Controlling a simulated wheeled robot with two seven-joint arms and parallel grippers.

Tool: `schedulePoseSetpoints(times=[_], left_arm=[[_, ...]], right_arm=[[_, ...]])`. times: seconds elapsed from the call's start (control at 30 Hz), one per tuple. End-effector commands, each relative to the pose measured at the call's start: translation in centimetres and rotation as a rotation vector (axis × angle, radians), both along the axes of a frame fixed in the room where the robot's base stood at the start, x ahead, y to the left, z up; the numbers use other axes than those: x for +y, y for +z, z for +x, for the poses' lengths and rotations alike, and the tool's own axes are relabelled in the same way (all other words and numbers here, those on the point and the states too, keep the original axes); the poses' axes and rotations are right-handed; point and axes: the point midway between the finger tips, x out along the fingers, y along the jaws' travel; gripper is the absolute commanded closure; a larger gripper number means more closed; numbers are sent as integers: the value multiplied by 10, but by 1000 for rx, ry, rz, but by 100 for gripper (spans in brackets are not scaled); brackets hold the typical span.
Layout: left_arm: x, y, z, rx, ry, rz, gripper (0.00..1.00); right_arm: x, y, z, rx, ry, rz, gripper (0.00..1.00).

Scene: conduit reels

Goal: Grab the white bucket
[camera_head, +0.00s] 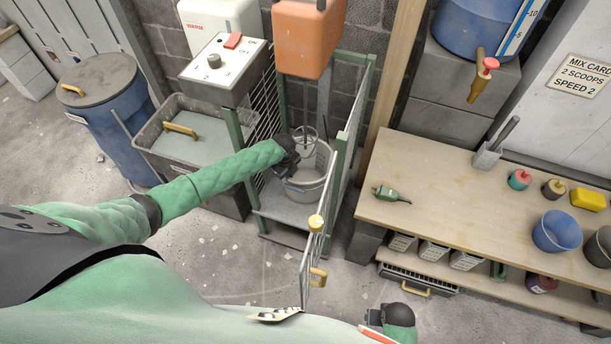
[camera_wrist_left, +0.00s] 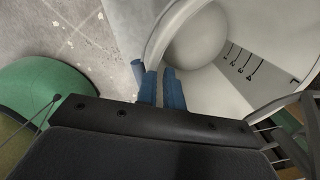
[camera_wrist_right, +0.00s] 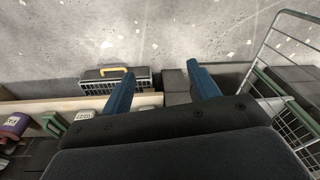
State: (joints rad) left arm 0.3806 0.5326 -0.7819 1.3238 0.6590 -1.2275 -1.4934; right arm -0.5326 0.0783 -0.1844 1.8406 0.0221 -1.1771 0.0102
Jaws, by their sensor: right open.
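The white bucket (camera_head: 310,190) stands upright on the base of the mixer frame, under the orange mixer head and wire whisk. My left gripper (camera_head: 288,172) is at the bucket's left rim. In the left wrist view, the bucket (camera_wrist_left: 200,38) fills the upper middle, and the blue fingers of my left gripper (camera_wrist_left: 163,78) are close together with the rim's wall between them. My right gripper (camera_wrist_right: 160,82) is open and empty above the floor; in the head view it is low, near the bottom edge.
The wire gate (camera_head: 313,265) of the mixer cage stands swung open toward me. A workbench (camera_head: 440,190) with a green tool, small bottles and a blue bucket (camera_head: 556,232) is at the right. A grey tub (camera_head: 185,140) and a blue barrel (camera_head: 112,115) stand at the left.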

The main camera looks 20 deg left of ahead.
Motion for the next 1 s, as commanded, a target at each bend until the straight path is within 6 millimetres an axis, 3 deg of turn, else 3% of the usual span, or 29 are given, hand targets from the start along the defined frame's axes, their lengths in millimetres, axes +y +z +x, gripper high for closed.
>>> schedulePoseSetpoints(times=[0.23, 0.43, 0.5, 1.0], left_arm=[[-1, -19, 1, 1, 0, 0, 91], [-1, -20, 2, 0, 0, -1, 91], [-1, -20, 1, 0, 0, -1, 100], [-1, -20, 1, 0, 0, -1, 100]], right_arm=[[-3, -18, -6, 2, 0, -3, 40], [-3, -19, -5, 1, 0, -3, 40], [-3, -19, -5, 1, 0, -3, 40], [-2, -18, -5, 2, -1, -1, 40]])
